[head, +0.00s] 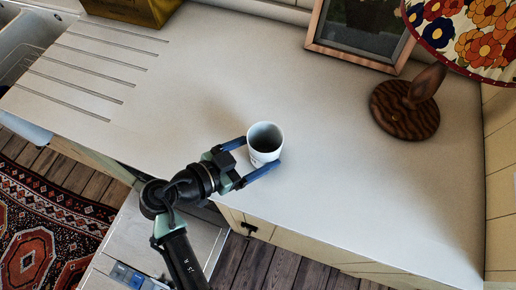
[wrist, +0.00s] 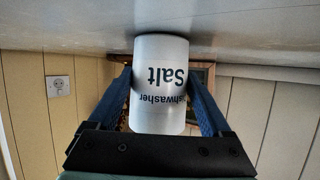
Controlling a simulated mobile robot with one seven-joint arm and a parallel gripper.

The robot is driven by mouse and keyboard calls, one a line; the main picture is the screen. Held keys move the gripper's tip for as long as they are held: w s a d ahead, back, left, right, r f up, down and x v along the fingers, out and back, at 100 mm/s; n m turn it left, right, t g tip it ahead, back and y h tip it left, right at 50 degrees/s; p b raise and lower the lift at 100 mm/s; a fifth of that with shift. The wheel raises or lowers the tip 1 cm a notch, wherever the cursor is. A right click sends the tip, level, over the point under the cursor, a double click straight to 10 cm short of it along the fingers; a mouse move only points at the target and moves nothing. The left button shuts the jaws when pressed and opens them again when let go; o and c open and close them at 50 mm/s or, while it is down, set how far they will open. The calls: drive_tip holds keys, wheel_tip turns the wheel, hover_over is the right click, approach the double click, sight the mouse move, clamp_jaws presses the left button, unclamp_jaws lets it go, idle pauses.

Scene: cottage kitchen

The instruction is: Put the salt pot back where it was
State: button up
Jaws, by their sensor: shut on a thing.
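The salt pot (head: 265,143) is a white, open-topped cylinder near the front edge of the white counter. In the wrist view the salt pot (wrist: 160,85) appears upside down, with dark lettering that includes "Salt" and part of "dishwasher". My gripper (head: 258,157) is shut on it, with one blue finger on each side. In the wrist view the gripper (wrist: 165,105) also has a finger on each side of the pot. The pot looks upright. I cannot tell whether its base touches the counter.
The counter (head: 330,200) is clear around the pot. A lamp (head: 407,108) with a wooden base and flowered shade stands at the right. A framed picture (head: 312,40) leans at the back. Drainer grooves (head: 95,68) and a sink (head: 28,35) are at the left.

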drive_tip(key=shift+f, duration=0.1)
drive_tip(key=o, duration=1.2)
drive_tip(key=shift+o, duration=0.2)
